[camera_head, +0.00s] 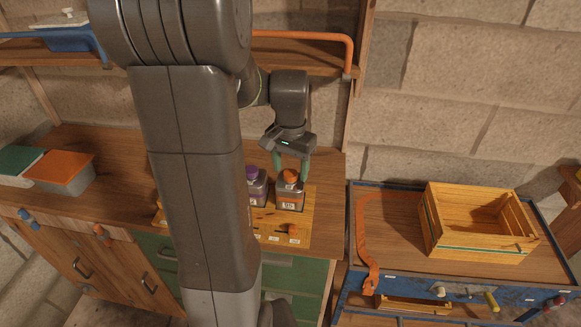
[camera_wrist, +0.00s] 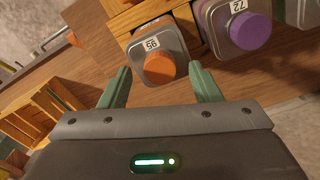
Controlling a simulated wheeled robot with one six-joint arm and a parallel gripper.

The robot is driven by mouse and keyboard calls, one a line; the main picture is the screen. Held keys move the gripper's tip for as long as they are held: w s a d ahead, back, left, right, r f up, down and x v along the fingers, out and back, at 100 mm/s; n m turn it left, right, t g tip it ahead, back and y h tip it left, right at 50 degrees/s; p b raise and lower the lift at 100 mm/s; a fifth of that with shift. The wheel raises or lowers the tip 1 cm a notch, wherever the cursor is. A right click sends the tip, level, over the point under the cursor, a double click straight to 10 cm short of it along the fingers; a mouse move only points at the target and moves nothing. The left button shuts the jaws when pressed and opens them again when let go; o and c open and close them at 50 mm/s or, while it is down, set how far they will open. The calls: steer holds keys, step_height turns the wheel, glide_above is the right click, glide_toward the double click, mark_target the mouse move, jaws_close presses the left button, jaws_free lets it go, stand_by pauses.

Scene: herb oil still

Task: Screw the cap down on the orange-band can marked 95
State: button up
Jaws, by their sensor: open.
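The orange-band can marked 95 (camera_head: 291,200) stands upright at the right end of a row of cans on a wooden board (camera_head: 300,243). Its orange cap (camera_head: 290,175) sits on its top. In the wrist view the can (camera_wrist: 146,46) shows its number label upside down, with the orange cap (camera_wrist: 160,67) between my fingers. My gripper (camera_head: 291,165) is open just above the cap, its green fingers on either side and apart from it. It also shows in the wrist view (camera_wrist: 160,71). I cannot tell how tightly the cap sits.
A purple-capped can marked 72 (camera_wrist: 236,28) stands close beside the orange one. A wooden crate (camera_head: 440,246) sits on the blue-edged cart (camera_head: 390,270) to the right. Lidded boxes (camera_head: 62,172) sit at the left. My arm hides the bench's middle.

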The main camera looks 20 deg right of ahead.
steer(key=shift+f, duration=0.4)
steer(key=c, duration=1.1)
steer(key=m, duration=0.5)
steer(key=shift+p, duration=0.3)
steer(key=m, duration=0.9)
steer(key=shift+p, duration=0.35)
steer(key=m, duration=0.5)
steer(key=shift+m, duration=0.3)
